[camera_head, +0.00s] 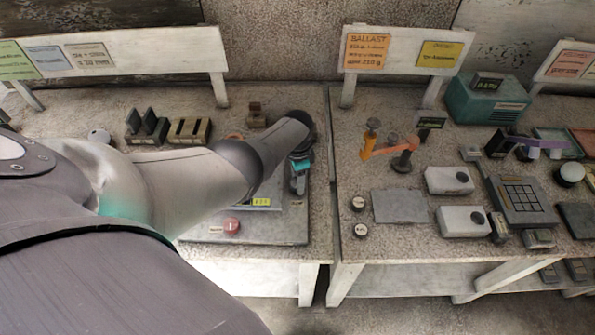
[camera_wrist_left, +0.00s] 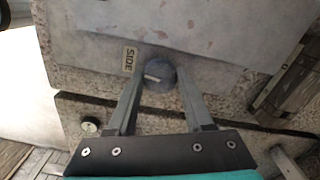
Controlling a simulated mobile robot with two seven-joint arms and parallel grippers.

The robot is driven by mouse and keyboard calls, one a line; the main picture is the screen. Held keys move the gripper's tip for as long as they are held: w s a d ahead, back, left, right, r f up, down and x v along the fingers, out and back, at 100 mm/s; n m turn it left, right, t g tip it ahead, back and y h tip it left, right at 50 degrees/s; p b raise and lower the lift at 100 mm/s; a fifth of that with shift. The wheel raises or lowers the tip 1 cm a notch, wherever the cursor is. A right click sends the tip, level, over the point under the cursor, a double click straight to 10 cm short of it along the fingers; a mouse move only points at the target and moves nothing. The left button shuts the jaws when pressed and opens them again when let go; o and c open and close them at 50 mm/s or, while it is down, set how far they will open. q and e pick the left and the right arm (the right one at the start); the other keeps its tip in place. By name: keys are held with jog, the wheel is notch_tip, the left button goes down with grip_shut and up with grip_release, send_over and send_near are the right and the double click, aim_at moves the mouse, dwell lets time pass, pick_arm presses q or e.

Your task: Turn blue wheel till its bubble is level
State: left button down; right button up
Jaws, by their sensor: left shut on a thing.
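My left gripper (camera_head: 299,184) reaches down over the right side of a grey panel (camera_head: 275,230); its arm covers much of that panel. In the left wrist view its two fingers (camera_wrist_left: 159,75) stand on either side of a round grey-blue wheel (camera_wrist_left: 160,82), shut on it. The wheel has a short pale mark on top and sits next to a label reading "SIDE" (camera_wrist_left: 129,59). In the head view the gripper hides the wheel. I cannot make out a bubble in either view. My right gripper is not in view.
The panel carries a red button (camera_head: 231,226) and a small yellow-green display (camera_head: 262,201). Slotted dark blocks (camera_head: 189,130) stand behind my arm. Across a gap, the right table holds an orange balance arm (camera_head: 385,148), white boxes (camera_head: 449,180) and a teal device (camera_head: 487,100).

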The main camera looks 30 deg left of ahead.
pick_arm(q)
jog(key=shift+m, duration=1.1)
jog(key=shift+c, duration=1.4)
grip_release()
jog(key=shift+r, duration=0.1)
notch_tip(320, 180, up, 8)
jog(key=p, duration=0.5)
notch_tip(320, 180, up, 7)
